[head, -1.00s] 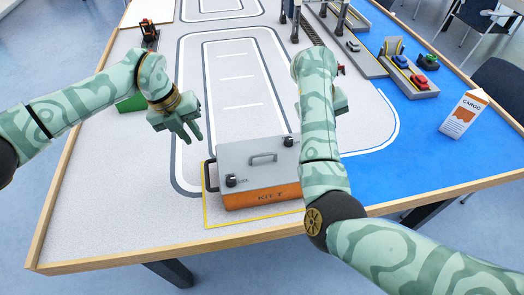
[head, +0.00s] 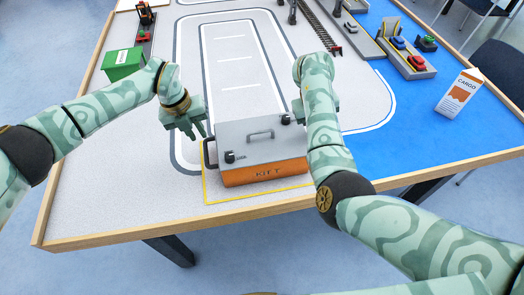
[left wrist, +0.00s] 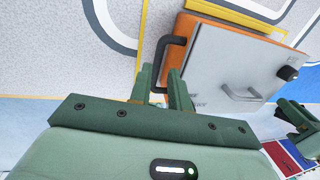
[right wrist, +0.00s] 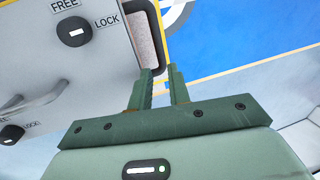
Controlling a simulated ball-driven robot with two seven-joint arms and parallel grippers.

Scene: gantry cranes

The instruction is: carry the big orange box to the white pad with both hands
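The big orange box (head: 265,174) with a grey lid lies on the table near its front edge, inside a yellow outline. My left gripper (head: 203,132) is just above the box's black left handle (head: 210,153). In the left wrist view its fingers (left wrist: 163,88) are apart, with the handle (left wrist: 168,58) just beyond them. My right gripper (right wrist: 162,85) is open at the box's right end, close to the right handle (right wrist: 157,38). My right forearm hides that end in the head view. A white flat patch (head: 132,4), perhaps the pad, shows at the top left edge.
A green bin (head: 123,64) stands at the left. A cargo carton (head: 460,92) stands at the right on blue. Small model vehicles and rails (head: 322,28) stand at the back. The grey road area beyond the box is mostly clear.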

